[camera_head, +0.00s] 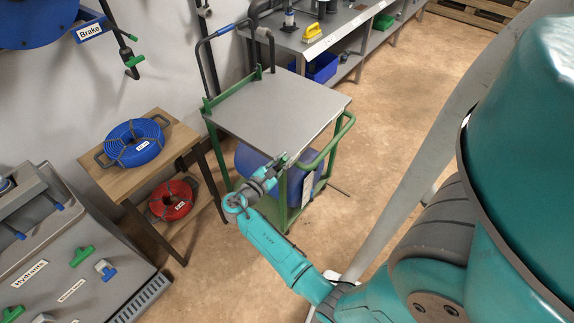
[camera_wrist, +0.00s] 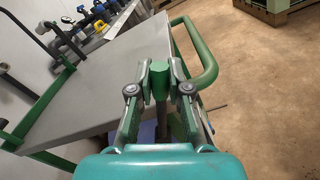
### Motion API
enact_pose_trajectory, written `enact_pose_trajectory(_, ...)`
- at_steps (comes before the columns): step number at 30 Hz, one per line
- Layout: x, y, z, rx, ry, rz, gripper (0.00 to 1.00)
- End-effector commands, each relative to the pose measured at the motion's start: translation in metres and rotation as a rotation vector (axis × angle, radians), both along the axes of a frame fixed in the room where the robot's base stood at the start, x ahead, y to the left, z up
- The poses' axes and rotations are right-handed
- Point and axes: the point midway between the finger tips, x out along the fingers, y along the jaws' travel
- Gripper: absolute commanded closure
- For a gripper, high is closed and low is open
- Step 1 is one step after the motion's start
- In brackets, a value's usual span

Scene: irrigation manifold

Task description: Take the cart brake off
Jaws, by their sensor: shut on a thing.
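The cart (camera_head: 275,108) has a grey flat top, a green frame and a green push bar at its right end. In the wrist view its grey top (camera_wrist: 75,85) fills the left side. A green knob (camera_wrist: 160,84) on a dark stem stands upright by the cart's near edge; it looks like the cart's brake lever. My gripper (camera_head: 281,161) is at the cart's near corner, below the top. In the wrist view its two fingers (camera_wrist: 160,74) are shut on the green knob, one on each side. The knob is hard to make out in the head view.
The green push bar (camera_wrist: 203,52) curves close to the right of my fingers. A blue drum (camera_head: 256,165) sits on the cart's lower level. A wooden table (camera_head: 168,152) with a blue hose coil (camera_head: 134,142) stands left. The floor (camera_head: 375,130) to the right is clear.

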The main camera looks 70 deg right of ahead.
Motion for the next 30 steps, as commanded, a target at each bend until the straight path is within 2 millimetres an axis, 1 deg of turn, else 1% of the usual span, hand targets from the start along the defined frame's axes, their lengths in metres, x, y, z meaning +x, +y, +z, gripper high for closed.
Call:
enact_pose_trajectory(9, 0.0078, -0.0016, 0.0035, 0.015, 0.067, 0.002, 1.00)
enact_pose_trajectory(21, 0.0089, -0.0019, 0.0060, 0.012, 0.070, 0.002, 1.00)
enact_pose_trajectory(22, 0.0090, -0.0020, 0.0062, 0.011, 0.069, 0.002, 0.74)
enact_pose_trajectory(23, 0.0091, -0.0020, 0.0063, 0.011, 0.069, 0.002, 0.67)
enact_pose_trajectory(24, 0.0091, -0.0020, 0.0061, 0.012, 0.069, 0.002, 0.57)
enact_pose_trajectory(30, 0.0081, -0.0017, 0.0043, 0.015, 0.069, 0.001, 0.56)
